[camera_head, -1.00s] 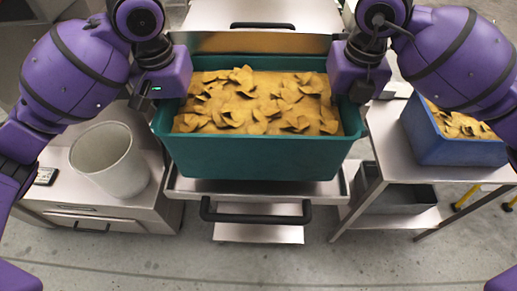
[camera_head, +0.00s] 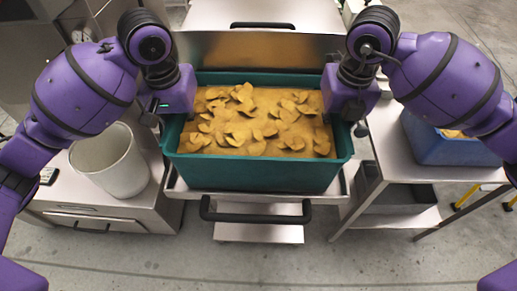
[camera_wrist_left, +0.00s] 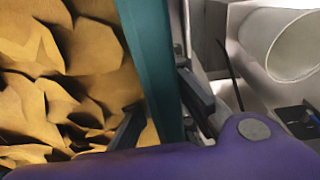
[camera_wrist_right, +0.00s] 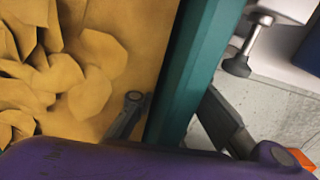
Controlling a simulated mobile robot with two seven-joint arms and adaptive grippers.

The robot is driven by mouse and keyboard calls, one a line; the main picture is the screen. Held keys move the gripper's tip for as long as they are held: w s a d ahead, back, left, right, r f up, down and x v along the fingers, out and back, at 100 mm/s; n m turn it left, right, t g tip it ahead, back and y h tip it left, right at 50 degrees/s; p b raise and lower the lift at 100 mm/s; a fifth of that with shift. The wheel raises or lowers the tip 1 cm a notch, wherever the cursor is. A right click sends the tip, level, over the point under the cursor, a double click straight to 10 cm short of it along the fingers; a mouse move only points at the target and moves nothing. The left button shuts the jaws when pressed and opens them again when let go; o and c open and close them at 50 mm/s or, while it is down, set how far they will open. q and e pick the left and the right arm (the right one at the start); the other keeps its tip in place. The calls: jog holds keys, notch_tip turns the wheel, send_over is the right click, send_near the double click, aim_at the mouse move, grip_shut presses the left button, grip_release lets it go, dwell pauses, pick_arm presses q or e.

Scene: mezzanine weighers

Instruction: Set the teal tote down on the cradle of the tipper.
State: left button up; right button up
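The teal tote (camera_head: 258,176), full of yellow-brown chips (camera_head: 262,120), is level over the steel cradle (camera_head: 174,186) of the tipper. Its underside is low against the cradle; I cannot tell whether it touches. My left gripper (camera_head: 162,112) is shut on the tote's left side wall. In the left wrist view one finger is inside the wall (camera_wrist_left: 152,50) and one outside. My right gripper (camera_head: 353,115) is shut on the right side wall in the same way, and the right wrist view shows its fingers on both sides of that wall (camera_wrist_right: 190,75).
A steel back plate (camera_head: 255,50) stands behind the tote, and a black handle (camera_head: 255,215) is in front. A pale bin (camera_head: 112,160) stands on the left cabinet. A blue tote (camera_head: 445,145) stands on the right table (camera_head: 395,165). The floor in front is clear.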

pick_arm(q)
jog(key=shift+o, duration=0.7)
pick_arm(e)
jog(key=shift+o, duration=0.7)
jog(key=shift+r, duration=0.1)
pick_arm(q)
jog(key=shift+s, duration=0.1)
pick_arm(e)
jog(key=shift+w, duration=0.1)
jog(key=shift+d, duration=0.1)
pick_arm(q)
jog(key=r, duration=1.1)
jog(key=shift+s+a+r, duration=0.25)
jog(key=shift+s+r, duration=0.05)
jog(key=shift+s, duration=0.1)
jog(key=shift+r, duration=0.15)
pick_arm(e)
jog(key=shift+r, duration=0.2)
jog(key=r, duration=1.1)
jog(key=shift+s+d+r, duration=0.25)
jog(key=shift+s+r, duration=0.1)
jog(key=shift+f, duration=0.1)
